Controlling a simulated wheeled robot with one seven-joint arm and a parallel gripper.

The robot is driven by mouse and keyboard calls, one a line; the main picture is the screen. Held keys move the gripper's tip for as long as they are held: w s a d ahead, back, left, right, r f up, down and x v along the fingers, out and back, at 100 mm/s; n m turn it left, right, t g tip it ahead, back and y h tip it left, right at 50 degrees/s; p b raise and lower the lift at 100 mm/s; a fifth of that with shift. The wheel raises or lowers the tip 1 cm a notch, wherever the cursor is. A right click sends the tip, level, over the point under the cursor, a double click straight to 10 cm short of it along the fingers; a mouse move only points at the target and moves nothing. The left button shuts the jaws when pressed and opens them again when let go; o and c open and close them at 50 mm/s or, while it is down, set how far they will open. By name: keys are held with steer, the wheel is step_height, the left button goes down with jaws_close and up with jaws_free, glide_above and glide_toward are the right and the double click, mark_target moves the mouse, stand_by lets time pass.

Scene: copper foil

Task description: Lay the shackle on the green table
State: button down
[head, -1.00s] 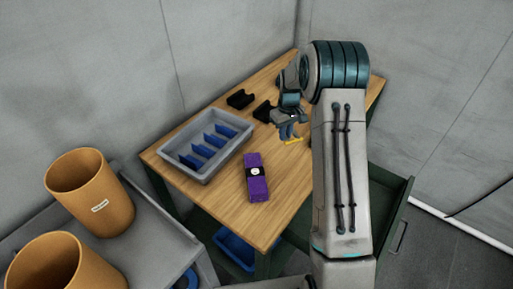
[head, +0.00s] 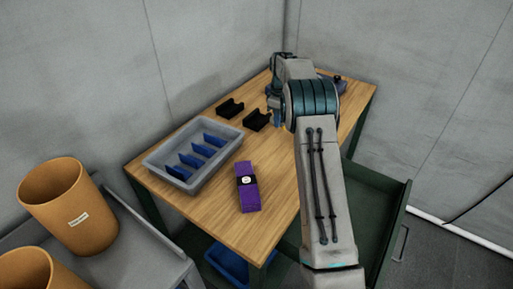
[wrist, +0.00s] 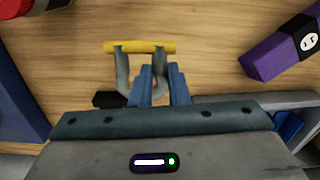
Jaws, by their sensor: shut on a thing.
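The shackle (wrist: 122,68), a grey U-shaped body with a yellow pin across its end, shows in the wrist view. My gripper (wrist: 160,70) has its blue fingers shut on one leg of the shackle. The yellow pin sticks out beyond the fingertips, over the wood. The green table (head: 285,175) has a wooden top and a dark green frame. In the head view my arm hides the shackle and most of my gripper, above the back part of the tabletop. I cannot tell whether the shackle touches the wood.
A grey tray (head: 150,163) with blue dividers stands at the left of the tabletop. A purple strapped block (head: 248,200) lies near the front. Two black holders (head: 230,107) (head: 257,121) sit behind. A red object (wrist: 22,7) shows at the wrist view's corner. Bare wood lies around the shackle's pin.

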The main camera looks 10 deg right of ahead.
steer(key=p, duration=0.1)
glide_above(259, 152)
step_height(259, 152, down, 5)
steer(key=shift+r, duration=0.1)
steer(key=shift+f+p, duration=0.6)
steer(key=shift+f, duration=1.6)
steer(key=c, duration=1.5)
jaws_free()
steer(key=shift+o, duration=0.5)
steer(key=shift+r, duration=0.15)
